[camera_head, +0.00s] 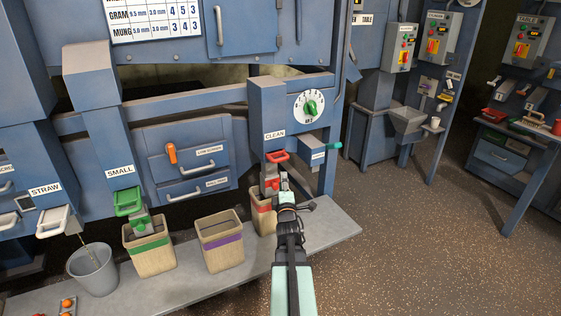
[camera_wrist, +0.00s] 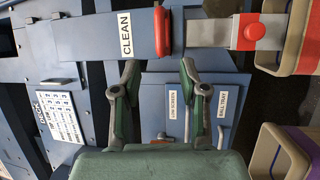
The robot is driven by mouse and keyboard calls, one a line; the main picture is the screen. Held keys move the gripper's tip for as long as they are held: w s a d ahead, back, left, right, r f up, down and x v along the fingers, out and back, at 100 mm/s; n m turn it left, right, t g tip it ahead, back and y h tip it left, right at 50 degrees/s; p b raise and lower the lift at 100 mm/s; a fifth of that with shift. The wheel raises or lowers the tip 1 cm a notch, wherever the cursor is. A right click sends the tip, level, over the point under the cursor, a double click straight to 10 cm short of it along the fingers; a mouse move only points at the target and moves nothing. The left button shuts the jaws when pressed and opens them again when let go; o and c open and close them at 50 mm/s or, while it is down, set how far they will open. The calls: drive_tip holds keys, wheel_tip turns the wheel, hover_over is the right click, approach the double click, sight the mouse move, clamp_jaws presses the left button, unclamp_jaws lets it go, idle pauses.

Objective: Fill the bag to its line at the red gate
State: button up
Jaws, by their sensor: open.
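The red gate (camera_head: 278,156) is a red handle on the spout labelled CLEAN; it also shows in the wrist view (camera_wrist: 161,31). The bag with a red band (camera_head: 262,219) stands below the gate, partly hidden by my arm. Its open rim shows in the wrist view (camera_wrist: 298,35); I cannot see its fill level or line. My gripper (camera_head: 283,182) is open, in front of the gate. In the wrist view its two fingers (camera_wrist: 158,68) are apart and empty, short of the red handle.
A purple-banded bag (camera_head: 222,240), a green-banded bag (camera_head: 150,252) and a grey bucket (camera_head: 94,270) stand along the grey ledge (camera_head: 330,232). The green gate (camera_head: 128,201) is labelled SMALL. A dial (camera_head: 311,107) is above the red gate. Floor at right is clear.

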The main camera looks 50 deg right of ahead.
sight(281, 159)
drive_tip(key=p+x, duration=0.2)
drive_tip(key=x, duration=1.1)
clamp_jaws()
